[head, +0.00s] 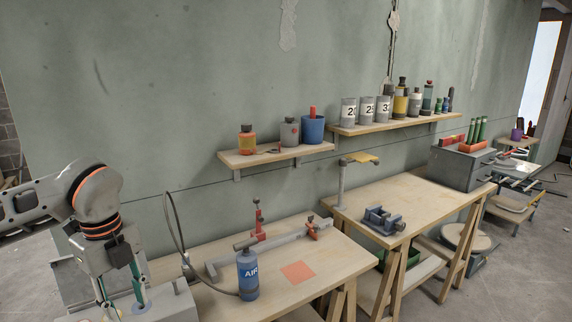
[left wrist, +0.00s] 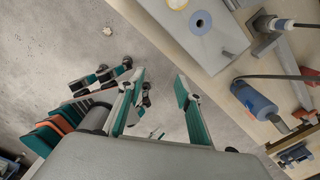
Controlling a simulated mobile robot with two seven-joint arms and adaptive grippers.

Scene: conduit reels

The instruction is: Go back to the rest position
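My left gripper (head: 122,312) hangs at the lower left of the head view, pointing down near the left end of the front workbench (head: 325,262). Its fingertips are cut off by the frame's lower edge there. The bench edge lies to the right of the fingers in that view. My right gripper cannot be made out in either view.
A blue AIR bottle (head: 248,277) stands on the front bench, beside a red-orange square (head: 298,271) and a long grey bar tool (head: 270,251). A grey block (left wrist: 205,35) lies near the bench edge. A second bench (head: 410,195) carries a vise (head: 383,219). Wall shelves hold bottles and cans.

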